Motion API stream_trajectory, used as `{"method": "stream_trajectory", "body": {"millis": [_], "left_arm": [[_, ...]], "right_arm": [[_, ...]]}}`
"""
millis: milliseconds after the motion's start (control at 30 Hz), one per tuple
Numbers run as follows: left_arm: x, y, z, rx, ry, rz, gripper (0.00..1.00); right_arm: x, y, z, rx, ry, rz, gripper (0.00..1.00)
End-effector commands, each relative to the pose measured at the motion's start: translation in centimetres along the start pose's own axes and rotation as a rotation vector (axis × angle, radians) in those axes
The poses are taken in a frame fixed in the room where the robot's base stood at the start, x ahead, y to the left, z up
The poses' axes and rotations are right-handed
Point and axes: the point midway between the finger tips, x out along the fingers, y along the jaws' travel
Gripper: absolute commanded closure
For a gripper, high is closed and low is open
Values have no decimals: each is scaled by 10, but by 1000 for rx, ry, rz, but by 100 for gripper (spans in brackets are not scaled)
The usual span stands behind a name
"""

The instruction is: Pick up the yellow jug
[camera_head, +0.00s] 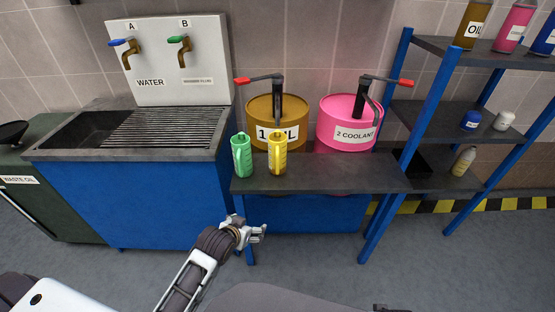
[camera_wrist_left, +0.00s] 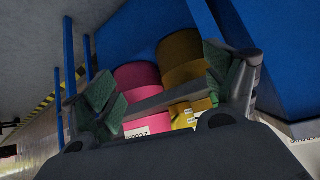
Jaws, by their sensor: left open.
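The yellow jug (camera_head: 277,155) stands upright near the front left of a dark bench (camera_head: 325,174), in front of the oil drum. A green jug (camera_head: 241,156) stands close to its left. My left gripper (camera_head: 258,232) is in front of the bench, lower in the picture than the jug and apart from it. In the left wrist view my left gripper (camera_wrist_left: 165,85) is open with nothing between its fingers. Part of the yellow jug (camera_wrist_left: 183,119) shows beyond the fingers there, partly hidden by the gripper. My right gripper is not in view.
An oil drum (camera_head: 262,108) and a pink coolant drum (camera_head: 347,108) stand behind the bench top's front, with pumps. A sink unit (camera_head: 160,195) is at left. A blue-framed shelf (camera_head: 450,115) with bottles is at right. Open floor (camera_head: 320,265) lies in front.

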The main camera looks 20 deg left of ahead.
Motion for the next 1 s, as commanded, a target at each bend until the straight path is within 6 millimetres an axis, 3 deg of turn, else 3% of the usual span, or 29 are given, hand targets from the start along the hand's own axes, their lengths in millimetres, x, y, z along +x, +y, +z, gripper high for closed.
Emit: {"method": "stream_trajectory", "body": {"millis": [267,600,1000], "left_arm": [[10,-8,-51,-21,198,-8,14],[18,-15,-111,-37,452,5,14],[16,-19,-167,-38,718,48,14]], "right_arm": [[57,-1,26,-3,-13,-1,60],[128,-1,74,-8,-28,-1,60],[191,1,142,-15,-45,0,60]]}}
